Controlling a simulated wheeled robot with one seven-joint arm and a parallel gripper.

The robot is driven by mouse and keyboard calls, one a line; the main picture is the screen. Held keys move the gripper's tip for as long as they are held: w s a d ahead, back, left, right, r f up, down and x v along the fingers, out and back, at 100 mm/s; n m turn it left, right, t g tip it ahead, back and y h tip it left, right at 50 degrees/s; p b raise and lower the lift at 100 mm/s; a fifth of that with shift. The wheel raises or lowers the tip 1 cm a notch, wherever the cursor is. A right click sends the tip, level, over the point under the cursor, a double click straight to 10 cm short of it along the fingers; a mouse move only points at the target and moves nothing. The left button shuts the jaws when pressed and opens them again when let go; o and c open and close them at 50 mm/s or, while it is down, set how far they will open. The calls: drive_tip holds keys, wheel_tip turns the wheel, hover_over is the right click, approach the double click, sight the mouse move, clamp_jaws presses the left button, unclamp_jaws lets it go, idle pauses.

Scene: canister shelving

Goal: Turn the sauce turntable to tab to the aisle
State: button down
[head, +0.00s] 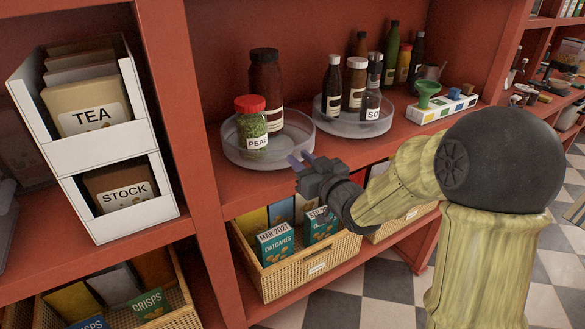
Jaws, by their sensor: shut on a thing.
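Two round clear turntables stand on the red shelf. The left turntable (237,152) bears a tall dark jar (266,82) and a red-lidded jar (253,122) labelled PEAS. The right turntable (333,121) bears several dark bottles, one labelled SO at its front (371,105); the rest of that label cannot be read. My gripper (299,161) is at the front right rim of the left turntable, shut on a small part there. The fingers and rim hide what they hold, and I see no tab clearly on either turntable.
More bottles (390,54) stand behind the right turntable. A white block caddy with a green funnel (428,91) is to its right. A white bin rack (100,155) with TEA and STOCK is left of the post. A wicker basket (306,274) of boxes sits below.

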drive_tip(key=shift+s+a+r, duration=0.1)
drive_tip(key=shift+a, duration=0.05)
idle(0.3)
drive_tip(key=c, duration=1.2)
unclamp_jaws()
drive_tip(key=shift+o, duration=0.2)
drive_tip(key=b+v, duration=0.8)
drive_tip(key=v, duration=0.9)
